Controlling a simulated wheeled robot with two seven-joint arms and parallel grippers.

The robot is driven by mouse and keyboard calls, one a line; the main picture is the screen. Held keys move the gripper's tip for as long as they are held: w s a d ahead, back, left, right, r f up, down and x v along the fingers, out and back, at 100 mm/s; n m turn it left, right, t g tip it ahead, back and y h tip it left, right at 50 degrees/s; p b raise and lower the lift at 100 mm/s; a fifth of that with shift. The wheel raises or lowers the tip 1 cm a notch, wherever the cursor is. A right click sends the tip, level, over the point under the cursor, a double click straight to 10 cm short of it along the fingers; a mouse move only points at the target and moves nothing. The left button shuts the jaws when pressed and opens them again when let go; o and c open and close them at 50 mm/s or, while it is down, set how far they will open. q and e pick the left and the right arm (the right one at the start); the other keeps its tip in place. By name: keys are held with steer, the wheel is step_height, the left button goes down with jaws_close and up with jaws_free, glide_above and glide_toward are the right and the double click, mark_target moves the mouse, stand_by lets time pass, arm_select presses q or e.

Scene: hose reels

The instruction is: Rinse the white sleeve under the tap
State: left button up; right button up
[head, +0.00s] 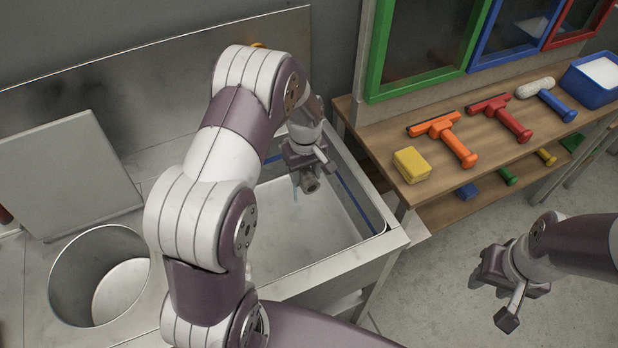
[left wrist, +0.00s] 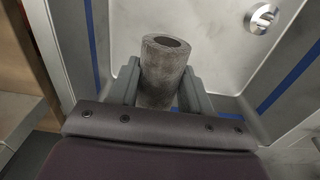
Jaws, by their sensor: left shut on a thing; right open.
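My left gripper (head: 306,170) is shut on a grey, smudged hollow sleeve (left wrist: 162,78), held over the sink basin (head: 300,240). In the left wrist view the sleeve stands out between the two fingers with its open end showing; its surface looks dull grey rather than white. The sleeve's end also shows in the head view (head: 312,185). The tap is mostly hidden behind my left arm; a small orange-yellow piece (head: 257,45) shows above the arm, and I cannot tell what it belongs to. My right gripper (head: 493,302) is open and empty above the floor.
A round steel bin opening (head: 70,285) and a grey panel (head: 65,175) are left of the basin. The wooden bench (head: 385,143) at right holds a yellow sponge (head: 411,165), squeegees (head: 442,137), a roller (head: 536,88) and a blue tub (head: 575,85). The basin has a drain (left wrist: 262,17).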

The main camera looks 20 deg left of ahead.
arm_select(q)
steer(key=shift+s+a, duration=0.1)
steer(key=shift+s, duration=0.05)
stand_by(0.4)
steer(key=shift+s+a, duration=0.2)
steer(key=shift+s, duration=0.05)
steer(key=shift+w+p, duration=0.1)
steer(key=shift+p, duration=0.2)
steer(key=shift+w+d, duration=0.25)
steer(key=shift+d, duration=0.05)
steer(key=shift+s+a, duration=0.1)
steer(key=shift+s+a+p, duration=0.2)
steer(key=shift+s+p, duration=0.05)
steer(key=shift+p, duration=0.05)
steer(key=shift+w+d, duration=0.1)
